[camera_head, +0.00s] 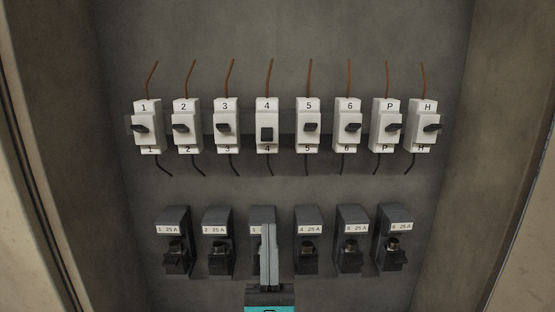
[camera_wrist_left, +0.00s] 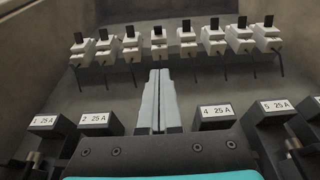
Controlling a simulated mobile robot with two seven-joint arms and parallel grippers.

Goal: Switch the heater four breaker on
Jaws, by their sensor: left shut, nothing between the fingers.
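The number 4 breaker (camera_head: 267,122) is a white module in the middle of the upper row. Its black lever (camera_head: 266,134) sits lower than the levers of its neighbours and appears to point down. The breaker also shows in the left wrist view (camera_wrist_left: 159,46), beyond the fingertips. My left gripper (camera_head: 267,226) is shut and empty, its grey fingers pointing up below the number 4 breaker, apart from it. The closed fingers also show in the left wrist view (camera_wrist_left: 159,73). They hide part of the third fuse block. My right gripper is not in view.
Breakers such as number 3 (camera_head: 227,118) and number 5 (camera_head: 308,118) flank number 4 closely, their levers sticking out. Below is a row of dark 25 A fuse blocks, including 2 (camera_head: 217,225) and 4 (camera_head: 309,225). Cabinet walls (camera_head: 500,130) stand either side.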

